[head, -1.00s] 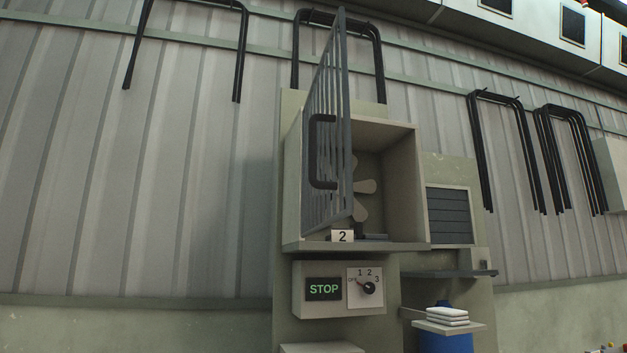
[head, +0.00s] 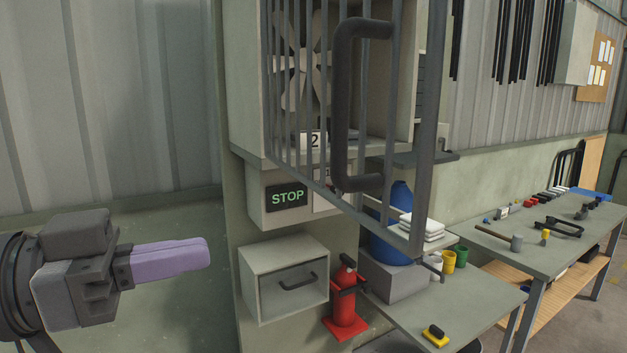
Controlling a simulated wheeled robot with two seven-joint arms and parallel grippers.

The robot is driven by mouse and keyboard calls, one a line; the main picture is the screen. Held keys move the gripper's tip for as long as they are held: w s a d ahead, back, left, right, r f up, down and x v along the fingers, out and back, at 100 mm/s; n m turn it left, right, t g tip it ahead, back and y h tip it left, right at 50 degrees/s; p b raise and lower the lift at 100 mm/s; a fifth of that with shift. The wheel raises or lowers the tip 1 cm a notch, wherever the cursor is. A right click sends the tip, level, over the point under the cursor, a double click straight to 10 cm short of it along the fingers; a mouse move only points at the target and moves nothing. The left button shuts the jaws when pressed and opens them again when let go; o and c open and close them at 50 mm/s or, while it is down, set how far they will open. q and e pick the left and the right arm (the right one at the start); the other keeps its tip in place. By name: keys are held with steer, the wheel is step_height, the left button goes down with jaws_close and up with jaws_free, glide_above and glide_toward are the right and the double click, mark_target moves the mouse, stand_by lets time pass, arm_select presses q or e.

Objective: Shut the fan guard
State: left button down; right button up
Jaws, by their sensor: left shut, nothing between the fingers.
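The fan guard (head: 322,110) is a grey barred door that stands swung out, open, in front of the fan box. It has a thick black C-shaped handle (head: 345,105) near its free edge. The fan (head: 303,70) shows behind the bars inside the box (head: 243,100). My left gripper (head: 208,252) comes in at the lower left with its lilac fingers shut and empty. It is to the left of and below the guard, apart from it. My right gripper is not in view.
Below the box are a STOP panel (head: 287,195), a drawer (head: 283,278) and a red fire extinguisher (head: 346,300). At right, a workbench (head: 460,300) holds cups and white folded cloths (head: 420,227). A second bench with tools (head: 560,232) stands farther right. The wall at left is bare.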

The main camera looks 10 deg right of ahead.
arm_select(q)
steer(key=p, duration=0.3)
glide_toward(369, 224)
steer(key=p+x, duration=0.6)
steer(key=x, duration=0.1)
steer(key=shift+s+r, duration=0.15)
steer(key=shift+r, duration=0.05)
steer(key=shift+d+f, duration=0.15)
steer(key=shift+d, duration=0.1)
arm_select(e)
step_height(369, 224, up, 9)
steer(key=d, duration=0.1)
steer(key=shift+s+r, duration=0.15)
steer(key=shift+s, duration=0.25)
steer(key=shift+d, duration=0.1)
